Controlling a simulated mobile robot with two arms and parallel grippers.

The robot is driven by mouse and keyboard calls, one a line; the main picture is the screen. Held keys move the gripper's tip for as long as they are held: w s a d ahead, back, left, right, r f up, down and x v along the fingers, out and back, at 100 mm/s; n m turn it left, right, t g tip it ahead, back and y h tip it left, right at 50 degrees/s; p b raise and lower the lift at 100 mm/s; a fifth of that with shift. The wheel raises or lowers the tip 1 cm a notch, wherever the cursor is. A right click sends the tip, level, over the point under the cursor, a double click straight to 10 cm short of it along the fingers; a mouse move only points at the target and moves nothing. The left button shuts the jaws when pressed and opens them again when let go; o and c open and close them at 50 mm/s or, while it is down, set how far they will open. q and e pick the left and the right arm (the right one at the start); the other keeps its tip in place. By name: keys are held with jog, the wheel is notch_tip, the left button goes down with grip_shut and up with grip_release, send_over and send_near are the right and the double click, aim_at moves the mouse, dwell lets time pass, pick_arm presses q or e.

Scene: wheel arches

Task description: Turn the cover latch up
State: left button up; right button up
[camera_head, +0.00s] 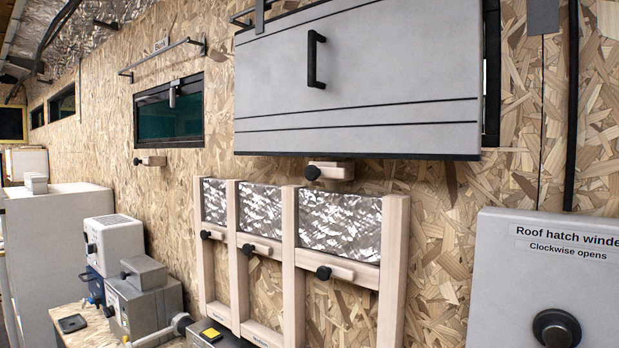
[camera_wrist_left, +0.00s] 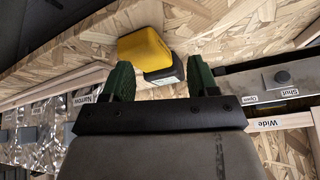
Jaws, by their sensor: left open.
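The likely cover latch, a pale bar with a black knob (camera_head: 330,171), lies about level just below the large grey cover (camera_head: 360,90) in the head view. The cover lies against the wall and has a black handle. My left gripper (camera_wrist_left: 160,78) shows in the left wrist view, its two green fingertips wide apart with nothing held. A yellow and black object (camera_wrist_left: 143,48) shows beyond the fingertips. The latch is not recognisable in the wrist view, so the gripper's distance from it cannot be told. Neither gripper shows in the head view.
Wooden frames (camera_head: 394,270) with foil panels and similar knobbed bars stand below the cover. A roof hatch winder box (camera_head: 500,285) is at the right. Grey boxes (camera_head: 145,300) stand at lower left. Labelled "Shut" and "Open" strip (camera_wrist_left: 270,80) lies right of the gripper.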

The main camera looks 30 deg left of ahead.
pick_arm(q)
jog(key=w+a+r+m+t+h, duration=0.1)
jog(key=w+a+r+m+t, duration=0.15)
jog(key=w+r, duration=0.45)
jog(key=w+a+r+m+t+h, duration=0.25)
jog(key=w+r, duration=0.25)
jog(key=w, duration=0.3)
jog(key=m+t+h+p, duration=0.35)
jog(key=t+p, duration=0.25)
jog(key=t, duration=0.3)
send_near(309, 175)
jog(key=shift+m+y, duration=0.25)
jog(key=shift+y, duration=0.25)
jog(key=x, duration=1)
jog(key=shift+s+d+r, duration=0.1)
jog(key=shift+s+r, duration=0.05)
jog(key=shift+r, duration=0.2)
jog(key=shift+w+d, duration=0.1)
jog(key=shift+w, duration=0.2)
jog(key=shift+f, duration=0.1)
jog(key=shift+c, duration=0.3)
